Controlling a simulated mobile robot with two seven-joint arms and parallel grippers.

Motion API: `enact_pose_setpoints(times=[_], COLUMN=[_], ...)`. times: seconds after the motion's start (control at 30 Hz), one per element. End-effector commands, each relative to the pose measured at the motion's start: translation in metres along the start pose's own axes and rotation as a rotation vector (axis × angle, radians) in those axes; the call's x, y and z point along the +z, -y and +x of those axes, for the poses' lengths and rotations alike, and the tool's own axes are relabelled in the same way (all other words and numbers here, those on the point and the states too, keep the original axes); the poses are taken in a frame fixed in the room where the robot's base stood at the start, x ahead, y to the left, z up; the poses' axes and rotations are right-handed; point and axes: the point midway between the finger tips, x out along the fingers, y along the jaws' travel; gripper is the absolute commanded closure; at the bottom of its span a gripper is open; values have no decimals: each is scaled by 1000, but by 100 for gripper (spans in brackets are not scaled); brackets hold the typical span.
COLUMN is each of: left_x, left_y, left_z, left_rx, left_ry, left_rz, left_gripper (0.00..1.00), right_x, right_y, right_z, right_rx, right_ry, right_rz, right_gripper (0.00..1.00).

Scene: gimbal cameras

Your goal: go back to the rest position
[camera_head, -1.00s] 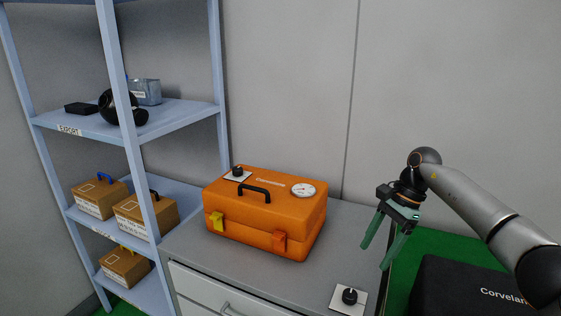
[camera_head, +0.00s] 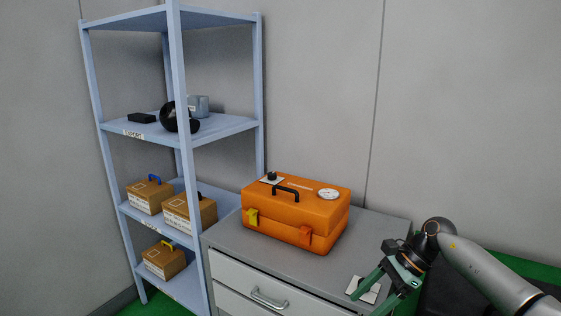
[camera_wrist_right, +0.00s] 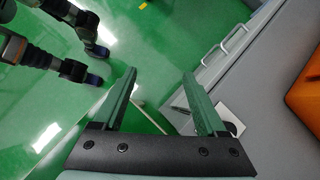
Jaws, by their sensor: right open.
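My right gripper (camera_head: 377,288) is at the lower right of the head view, with its green fingers apart and nothing between them. It is in front of the right end of the grey cabinet top (camera_head: 240,236) and partly covers a white plate with a black knob (camera_head: 358,288) there. In the right wrist view the open fingers (camera_wrist_right: 160,88) point over the green floor beside the cabinet. The orange case (camera_head: 293,215), with a black handle and a dial, stands shut on the cabinet, apart from the gripper. My left gripper is not in view.
A blue shelf rack (camera_head: 225,128) stands left of the cabinet, holding cardboard boxes (camera_head: 150,194) and dark items. The cabinet drawer handle (camera_head: 268,298) sticks out at the front. A black box (camera_head: 440,296) is partly hidden behind my right arm. Green floor (camera_wrist_right: 125,45) is open beside the cabinet.

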Motion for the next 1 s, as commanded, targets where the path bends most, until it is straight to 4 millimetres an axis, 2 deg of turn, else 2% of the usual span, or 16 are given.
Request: enact_pose_setpoints(times=[0.03,0.2,0.3,0.4,0.5,0.63,0.73,0.87,0.97,1.0], left_x=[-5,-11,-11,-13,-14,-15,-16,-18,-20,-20], left_y=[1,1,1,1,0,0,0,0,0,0], left_z=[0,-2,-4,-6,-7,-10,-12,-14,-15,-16], left_rx=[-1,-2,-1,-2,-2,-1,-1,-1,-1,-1], left_ry=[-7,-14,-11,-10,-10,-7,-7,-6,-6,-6], left_rz=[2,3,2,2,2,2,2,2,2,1], left_gripper=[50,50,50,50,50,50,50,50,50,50], right_x=[14,68,101,123,133,125,102,58,17,1], right_y=[-4,-16,-24,-30,-34,-39,-46,-67,-94,-109], right_z=[24,88,112,124,128,128,130,137,148,154], right_rx=[-1,-25,-22,-5,25,78,129,197,249,-263], right_ry=[79,402,621,835,1039,1286,1460,1666,1809,-1816], right_rz=[39,262,462,698,965,1346,1661,2089,2428,-2500], right_gripper=[26,26,26,26,26,26,26,26,26,26])
